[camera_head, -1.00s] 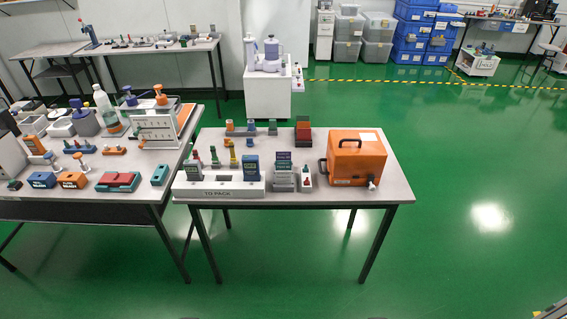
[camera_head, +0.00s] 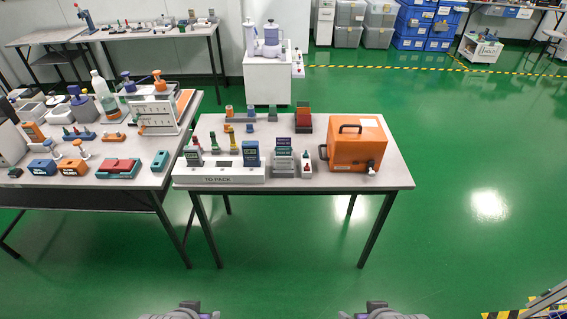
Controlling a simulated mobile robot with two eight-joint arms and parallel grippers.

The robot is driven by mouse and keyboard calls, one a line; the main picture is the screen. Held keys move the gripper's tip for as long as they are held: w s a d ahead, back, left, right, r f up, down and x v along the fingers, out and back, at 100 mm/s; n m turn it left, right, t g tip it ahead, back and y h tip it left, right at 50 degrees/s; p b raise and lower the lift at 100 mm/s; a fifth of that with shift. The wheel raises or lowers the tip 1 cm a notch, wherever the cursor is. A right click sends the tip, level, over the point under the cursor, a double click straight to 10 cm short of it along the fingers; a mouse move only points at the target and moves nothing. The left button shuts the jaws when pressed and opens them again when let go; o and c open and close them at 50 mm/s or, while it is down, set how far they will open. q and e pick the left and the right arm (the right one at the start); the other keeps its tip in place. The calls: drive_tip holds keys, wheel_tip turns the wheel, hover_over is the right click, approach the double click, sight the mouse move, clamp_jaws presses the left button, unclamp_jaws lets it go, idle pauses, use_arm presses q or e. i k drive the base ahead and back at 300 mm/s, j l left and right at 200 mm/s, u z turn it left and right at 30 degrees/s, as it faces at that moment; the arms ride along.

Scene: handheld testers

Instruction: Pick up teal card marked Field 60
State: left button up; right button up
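A small grey rack (camera_head: 284,168) stands on the near table, right of the middle. Upright cards (camera_head: 283,145) stand in it, with dark and teal-looking faces. Their print is too small to read, so I cannot tell which is marked Field 60. My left gripper (camera_head: 183,312) and my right gripper (camera_head: 377,311) show only in part at the bottom edge. Both are well in front of the table and apart from everything on it. Their fingers cannot be made out.
A white TO PACK tray (camera_head: 221,178) holding handheld testers is left of the rack. A small white stand (camera_head: 307,171) and an orange case (camera_head: 357,146) are to its right. A crowded table (camera_head: 75,178) adjoins on the left. The green floor in front is clear.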

sight(281, 151)
drive_tip(key=i+j+z, duration=1)
drive_tip(key=j+z, duration=0.15)
